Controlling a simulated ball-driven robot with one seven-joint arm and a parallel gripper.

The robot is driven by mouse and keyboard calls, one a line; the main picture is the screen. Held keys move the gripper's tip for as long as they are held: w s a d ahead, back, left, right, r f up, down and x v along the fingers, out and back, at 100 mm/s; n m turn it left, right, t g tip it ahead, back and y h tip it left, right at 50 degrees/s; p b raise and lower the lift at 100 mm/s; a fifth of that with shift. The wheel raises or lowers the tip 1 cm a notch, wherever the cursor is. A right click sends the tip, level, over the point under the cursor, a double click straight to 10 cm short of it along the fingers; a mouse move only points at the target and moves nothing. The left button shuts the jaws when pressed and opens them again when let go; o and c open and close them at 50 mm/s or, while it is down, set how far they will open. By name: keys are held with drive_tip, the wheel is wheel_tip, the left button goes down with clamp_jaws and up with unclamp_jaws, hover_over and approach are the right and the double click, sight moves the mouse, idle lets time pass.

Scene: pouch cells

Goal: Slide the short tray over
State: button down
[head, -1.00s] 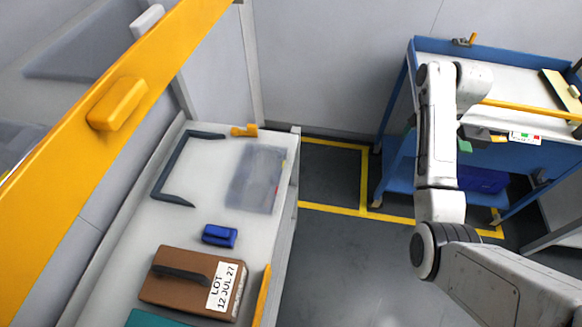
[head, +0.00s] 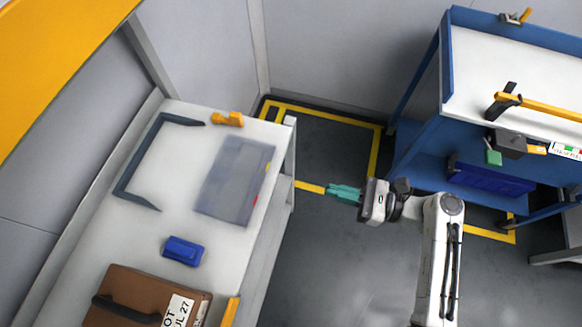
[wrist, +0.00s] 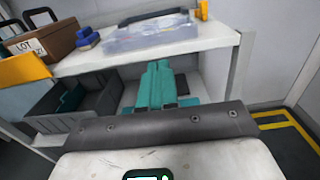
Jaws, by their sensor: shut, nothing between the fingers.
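A clear, shallow, flat tray (head: 237,180) lies on the white bench top, near its right edge in the head view. It also shows in the wrist view (wrist: 150,38), near the bench's front edge. On the shelf below stands a dark grey open bin (wrist: 62,118) with something teal inside. I cannot tell which of these is the short tray. My gripper (head: 335,190) has teal fingers, shut and empty, to the right of the bench and apart from it. In the wrist view the gripper (wrist: 158,66) points at the bench, below its top edge.
On the bench top are a dark grey U-shaped frame (head: 135,165), a blue block (head: 183,251), a brown case (head: 125,289) and an orange clamp (head: 228,119). A blue cart (head: 428,168) stands to the right. Open floor lies between bench and cart.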

sight(267, 174)
drive_tip(key=p+x, duration=0.1)
drive_tip(key=x, duration=1.2)
drive_tip(key=shift+w+a, duration=0.1)
drive_tip(key=shift+a, duration=0.2)
drive_tip(key=x, duration=0.4)
drive_tip(key=shift+p, duration=0.3)
drive_tip(key=shift+d, duration=0.1)
